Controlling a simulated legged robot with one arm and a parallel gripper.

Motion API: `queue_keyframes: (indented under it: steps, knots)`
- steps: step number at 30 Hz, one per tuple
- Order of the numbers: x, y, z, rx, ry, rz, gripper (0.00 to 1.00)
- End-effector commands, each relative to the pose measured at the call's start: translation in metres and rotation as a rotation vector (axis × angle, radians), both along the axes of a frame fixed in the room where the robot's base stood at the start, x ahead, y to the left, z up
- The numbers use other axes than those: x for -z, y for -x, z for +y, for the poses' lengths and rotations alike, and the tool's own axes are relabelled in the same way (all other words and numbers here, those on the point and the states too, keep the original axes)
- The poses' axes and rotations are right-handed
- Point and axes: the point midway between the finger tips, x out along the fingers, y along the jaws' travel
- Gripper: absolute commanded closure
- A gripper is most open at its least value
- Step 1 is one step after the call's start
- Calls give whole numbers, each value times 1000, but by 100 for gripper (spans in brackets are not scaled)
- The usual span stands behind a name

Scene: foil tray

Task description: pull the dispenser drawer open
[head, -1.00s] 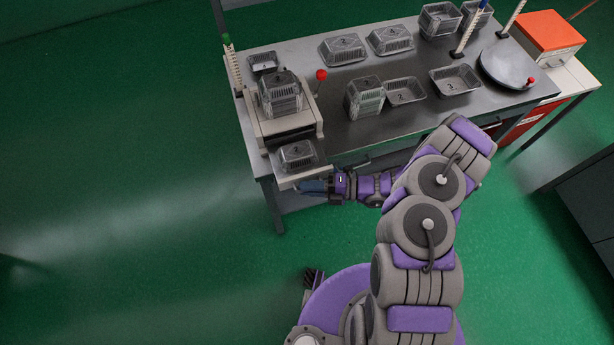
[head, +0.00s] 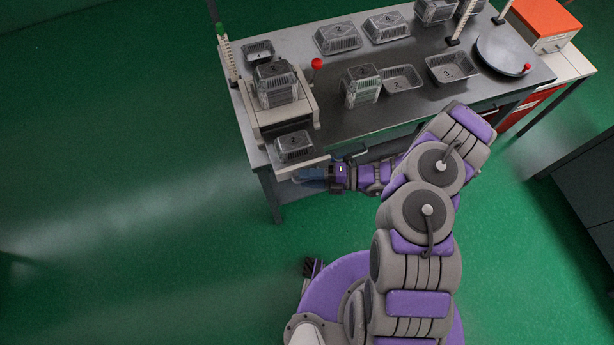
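The dispenser (head: 301,118) is a pale grey box at the left end of the steel table, with a stack of foil trays in its top and a red knob (head: 317,64) at its right. Its drawer (head: 312,163) sticks out at the front, past the table edge, and carries one foil tray (head: 294,146). My gripper (head: 311,177) is at the drawer's front right corner, just below the table edge, with its fingers pointing left. The fingers are small and overlap the drawer front, so I cannot tell whether they touch or grip it.
The steel table (head: 420,110) holds several more foil trays, a stack (head: 361,86) right of the dispenser and a round dark plate (head: 504,57) at the right. An orange-topped box (head: 537,37) stands at the far right. The green floor (head: 130,200) left of the table is clear.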

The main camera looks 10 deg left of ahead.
Motion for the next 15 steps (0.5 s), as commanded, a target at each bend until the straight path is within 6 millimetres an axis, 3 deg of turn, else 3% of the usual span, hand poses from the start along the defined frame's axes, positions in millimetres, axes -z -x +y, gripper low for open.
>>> queue_keyframes:
  steps: [15]
  knots:
    - [-9,-18,-105,4,4,0,64]
